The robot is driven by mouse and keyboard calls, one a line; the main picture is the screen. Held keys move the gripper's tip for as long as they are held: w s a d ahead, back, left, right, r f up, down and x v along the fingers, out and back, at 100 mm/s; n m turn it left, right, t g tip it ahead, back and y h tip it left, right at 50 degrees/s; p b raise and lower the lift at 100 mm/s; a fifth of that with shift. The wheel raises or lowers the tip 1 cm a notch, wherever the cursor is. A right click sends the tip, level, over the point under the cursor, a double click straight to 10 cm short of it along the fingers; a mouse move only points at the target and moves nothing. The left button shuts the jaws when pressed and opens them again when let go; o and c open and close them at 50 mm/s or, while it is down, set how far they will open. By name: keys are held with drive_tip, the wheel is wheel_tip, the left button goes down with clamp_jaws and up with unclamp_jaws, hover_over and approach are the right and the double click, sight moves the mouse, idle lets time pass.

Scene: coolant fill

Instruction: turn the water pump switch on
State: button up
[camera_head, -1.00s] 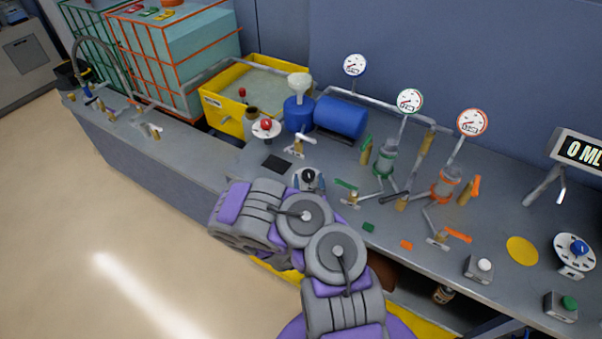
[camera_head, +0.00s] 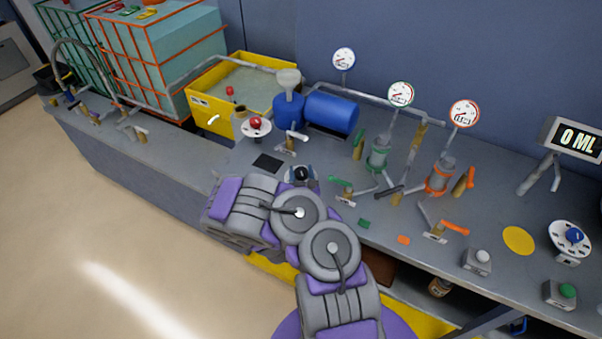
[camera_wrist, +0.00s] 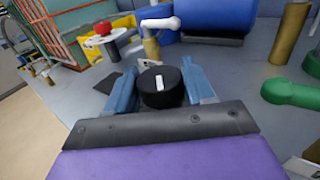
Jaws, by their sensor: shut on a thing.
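The water pump switch (camera_wrist: 161,87) is a round black knob with a white mark, in the middle of the wrist view. Its white mark points nearly straight up and down there. My gripper (camera_wrist: 160,90) has its two blue fingers on either side of the knob, shut on it. In the head view the knob (camera_head: 301,174) shows small beyond the end of my arm, and my gripper (camera_head: 300,176) is mostly hidden by the arm.
A blue pump (camera_head: 331,113) stands behind, beside a yellow tub (camera_head: 210,113). A red-knobbed dial (camera_head: 256,127) and a white-handled valve (camera_head: 291,141) are close by. Green and orange valves and gauges stand to the right. A display (camera_head: 579,138) reads 0 ML.

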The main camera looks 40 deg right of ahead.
drive_tip(key=shift+c, duration=0.8)
